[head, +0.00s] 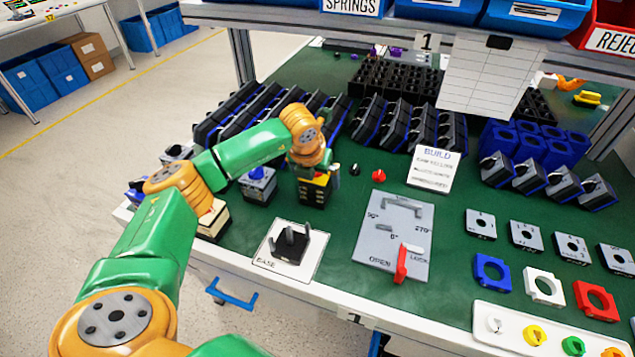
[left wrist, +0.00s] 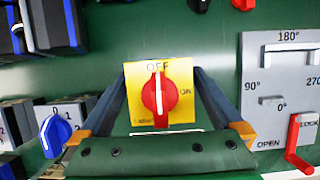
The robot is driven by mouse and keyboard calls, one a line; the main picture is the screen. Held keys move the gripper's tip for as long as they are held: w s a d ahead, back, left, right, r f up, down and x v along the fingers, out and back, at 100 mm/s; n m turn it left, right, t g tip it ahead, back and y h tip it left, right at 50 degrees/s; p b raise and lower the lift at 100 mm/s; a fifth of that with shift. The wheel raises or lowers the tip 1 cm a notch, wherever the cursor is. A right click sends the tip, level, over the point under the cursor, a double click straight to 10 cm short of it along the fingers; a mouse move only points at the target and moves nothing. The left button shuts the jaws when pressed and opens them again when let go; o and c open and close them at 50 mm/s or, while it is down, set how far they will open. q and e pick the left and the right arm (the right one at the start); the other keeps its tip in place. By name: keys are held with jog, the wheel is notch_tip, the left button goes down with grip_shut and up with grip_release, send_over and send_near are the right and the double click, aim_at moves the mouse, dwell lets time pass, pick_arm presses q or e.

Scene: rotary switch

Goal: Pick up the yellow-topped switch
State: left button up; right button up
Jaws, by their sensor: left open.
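The yellow-topped switch (head: 313,191) stands on the green bench top, with a dark body and a yellow plate. The left wrist view shows its yellow top (left wrist: 183,72) face-on, with a red knob (left wrist: 159,101) and an OFF label. My left gripper (head: 317,170) is over the switch and hides part of its top. In the left wrist view the two fingers of the left gripper (left wrist: 160,76) stand apart, one on each side of the yellow plate. Whether they touch its sides I cannot tell. My right gripper is out of view.
A grey switch with a blue knob (head: 259,184) stands close on the left. Loose black and red knobs (head: 378,176) lie on the right. In front are the black base fixture (head: 289,246) and the grey angle plate (head: 386,247) with a red lever. Rows of dark blocks stand behind.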

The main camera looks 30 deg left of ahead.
pick_arm(q)
jog(key=shift+x, duration=0.9)
jog(key=c, duration=1.5)
